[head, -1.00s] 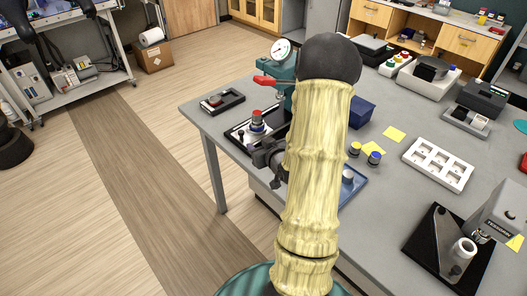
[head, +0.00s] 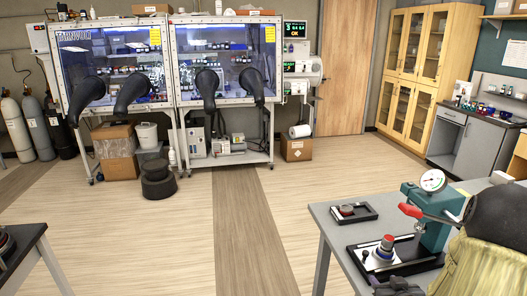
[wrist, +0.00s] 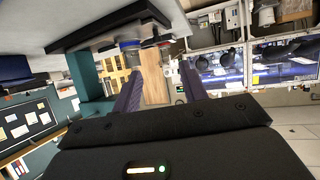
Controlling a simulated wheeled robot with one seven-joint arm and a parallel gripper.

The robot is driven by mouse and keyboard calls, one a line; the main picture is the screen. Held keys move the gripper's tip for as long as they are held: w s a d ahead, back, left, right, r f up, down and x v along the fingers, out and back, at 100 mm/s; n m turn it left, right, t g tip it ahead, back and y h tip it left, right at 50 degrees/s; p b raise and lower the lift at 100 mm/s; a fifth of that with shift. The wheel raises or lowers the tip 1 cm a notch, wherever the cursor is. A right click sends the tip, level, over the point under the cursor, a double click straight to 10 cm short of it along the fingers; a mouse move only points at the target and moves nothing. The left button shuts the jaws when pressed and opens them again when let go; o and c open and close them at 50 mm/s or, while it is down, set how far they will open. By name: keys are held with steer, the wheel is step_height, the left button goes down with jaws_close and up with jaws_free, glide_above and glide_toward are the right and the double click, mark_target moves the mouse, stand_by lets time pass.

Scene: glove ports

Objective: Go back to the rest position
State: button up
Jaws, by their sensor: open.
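My gripper shows in the wrist view (wrist: 160,68), its two dark fingers apart with nothing between them. In the head view only a dark part of it shows at the bottom edge, beside my yellow-sleeved arm at the lower right. The wrist picture is upside down. A teal press (head: 437,205) with a dial gauge and red handle stands on the grey table (head: 330,218), close to my arm. A silver die with a red top (head: 386,246) sits on the press's black base. A blue-and-clear cylinder (wrist: 129,45) shows near my fingertips in the wrist view.
A small black tray (head: 346,212) lies at the table's far left corner. Glove boxes (head: 222,62) with black gloves stand at the back, a black stool (head: 157,180) before them. A dark table edge (head: 25,240) is at lower left. The floor between is clear.

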steer(key=s+a+r+g+y, duration=0.1)
steer(key=s+a+g, duration=0.4)
steer(key=a, duration=0.6)
steer(key=s+a+r+n+g+y, duration=0.1)
steer(key=s+a+g, duration=0.4)
steer(key=a, duration=0.6)
steer(key=shift+s+r+n, duration=0.3)
steer(key=shift+s+r, duration=0.35)
steer(key=shift+s, duration=0.05)
